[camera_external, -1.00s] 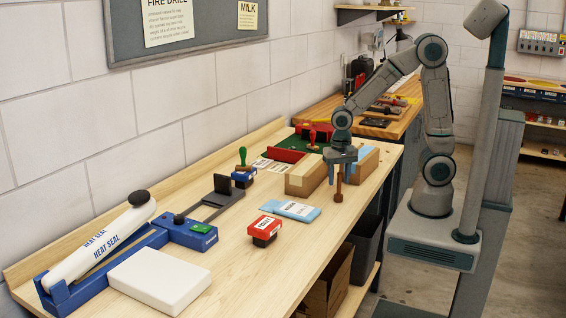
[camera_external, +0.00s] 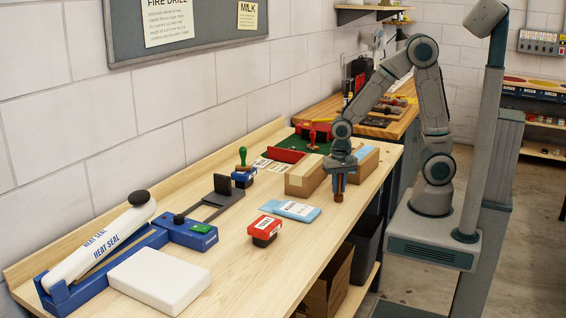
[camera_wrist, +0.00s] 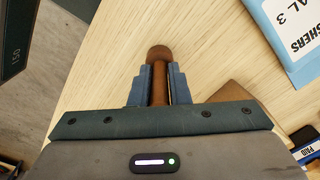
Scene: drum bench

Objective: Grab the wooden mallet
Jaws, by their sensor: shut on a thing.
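The wooden mallet is a brown rod with a rounded end (camera_wrist: 159,53), between the two blue fingers of my gripper (camera_wrist: 157,85) in the wrist view. The fingers are closed on its shaft from both sides. The rest of the mallet is hidden by the gripper body. In the external view my gripper (camera_external: 338,176) points down near the bench's right edge, beside a cardboard box. A little brown shows at its fingers there, too small to tell how the mallet sits on the bench.
Cardboard boxes (camera_external: 306,180) stand close to the left of my gripper. A blue packet (camera_external: 291,210) and a red stamp pad box (camera_external: 264,230) lie nearer the camera. A heat sealer (camera_external: 110,243) and white block (camera_external: 160,279) are at the front left. Bare bench lies between.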

